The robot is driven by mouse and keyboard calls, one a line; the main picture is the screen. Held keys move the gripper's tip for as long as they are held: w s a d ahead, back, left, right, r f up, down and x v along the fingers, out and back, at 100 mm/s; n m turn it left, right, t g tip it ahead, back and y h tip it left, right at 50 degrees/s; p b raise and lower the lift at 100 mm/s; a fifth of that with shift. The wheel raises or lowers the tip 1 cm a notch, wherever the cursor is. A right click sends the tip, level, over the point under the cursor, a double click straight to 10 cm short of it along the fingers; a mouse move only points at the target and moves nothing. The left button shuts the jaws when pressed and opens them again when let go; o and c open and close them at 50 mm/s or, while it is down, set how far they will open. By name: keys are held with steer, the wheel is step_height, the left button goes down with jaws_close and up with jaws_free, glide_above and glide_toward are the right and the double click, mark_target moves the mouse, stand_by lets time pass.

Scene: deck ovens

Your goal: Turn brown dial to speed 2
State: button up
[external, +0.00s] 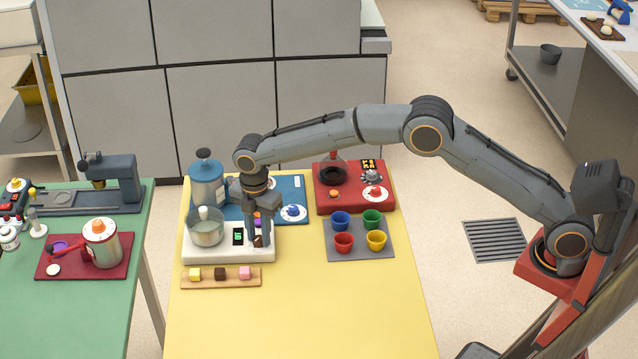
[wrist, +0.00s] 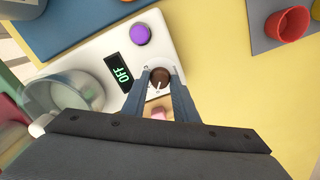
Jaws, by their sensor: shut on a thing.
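The brown dial (wrist: 159,77) is a small round knob with a pale pointer line, on a white appliance (wrist: 65,28). In the wrist view it sits between my gripper's fingers (wrist: 163,82), which are shut on it. In the external view my gripper (external: 259,238) reaches down to the right front of the white appliance (external: 225,257), and the dial (external: 258,242) is partly hidden by the fingers. A purple button (wrist: 141,34) sits beside the display. A glass bowl (external: 206,228) stands on the appliance's left part.
A wooden strip (external: 206,283) with small coloured blocks lies in front of the appliance. A grey mat (external: 378,255) with several coloured cups is to the right. Behind are a blue board (external: 291,188) and a red unit (external: 325,202). The yellow tabletop (external: 310,315) is clear in front.

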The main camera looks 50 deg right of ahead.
mark_target(259, 237)
steer(key=m+b, duration=0.1)
steer(key=m, duration=1.3)
steer(key=shift+r, duration=0.1)
stand_by(0.4)
steer(key=o, duration=1.1)
steer(key=shift+c, duration=0.2)
steer(key=shift+r+b, duration=0.95)
steer(key=shift+r, duration=2.9)
